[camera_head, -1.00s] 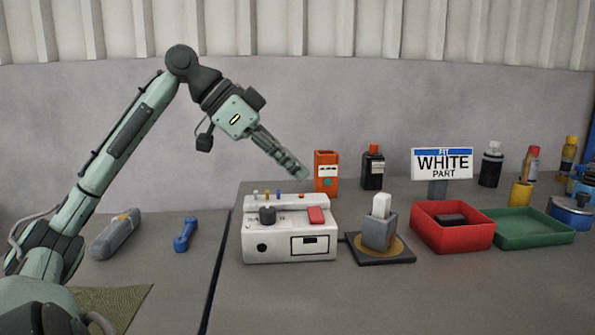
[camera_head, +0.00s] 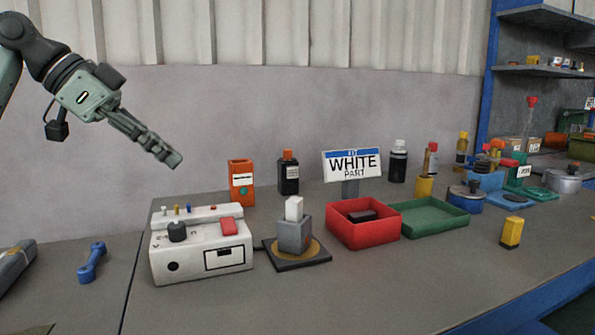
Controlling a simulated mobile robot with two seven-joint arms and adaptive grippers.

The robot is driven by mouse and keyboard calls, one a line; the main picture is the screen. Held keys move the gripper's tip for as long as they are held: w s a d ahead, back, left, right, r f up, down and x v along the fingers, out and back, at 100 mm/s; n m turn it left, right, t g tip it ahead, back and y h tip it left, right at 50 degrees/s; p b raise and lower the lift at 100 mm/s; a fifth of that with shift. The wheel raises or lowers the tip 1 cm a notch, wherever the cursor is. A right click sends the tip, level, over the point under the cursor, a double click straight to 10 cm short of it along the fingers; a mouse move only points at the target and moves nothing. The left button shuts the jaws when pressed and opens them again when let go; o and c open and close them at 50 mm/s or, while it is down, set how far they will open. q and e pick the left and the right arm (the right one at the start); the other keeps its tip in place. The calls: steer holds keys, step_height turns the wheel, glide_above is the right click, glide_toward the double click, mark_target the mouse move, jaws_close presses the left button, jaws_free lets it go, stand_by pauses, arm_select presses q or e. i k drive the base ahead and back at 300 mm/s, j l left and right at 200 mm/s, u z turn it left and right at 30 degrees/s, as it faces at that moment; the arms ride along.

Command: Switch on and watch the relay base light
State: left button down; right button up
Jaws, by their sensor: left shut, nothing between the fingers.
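A white control box (camera_head: 190,262) stands at the left of the bench with a black knob (camera_head: 177,231) and a red switch (camera_head: 229,227) on top. Right of it, a grey relay base (camera_head: 294,236) stands on a dark plate (camera_head: 300,264) with a dull yellow ring. A white part (camera_head: 294,208) sits upright in the base. I see no clear glow there. My left gripper (camera_head: 175,161) is shut and empty, above the box and apart from it, up and left of the switch. My right gripper is out of view.
A sign (camera_head: 352,164) reads "FIT WHITE PART". A red tray (camera_head: 363,235) holds a dark part (camera_head: 362,216); a green tray (camera_head: 434,222) is empty. Bottles stand behind. A blue tool (camera_head: 92,262) lies left. The front of the bench is clear.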

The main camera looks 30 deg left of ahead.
mark_target(228, 226)
steer(key=k+l, duration=0.25)
steer(key=l, duration=0.15)
steer(key=k+l, duration=0.25)
steer(key=l, duration=0.15)
steer(key=k+l, duration=0.25)
steer(key=l, duration=0.2)
steer(key=k+l, duration=0.25)
steer(key=l, duration=0.15)
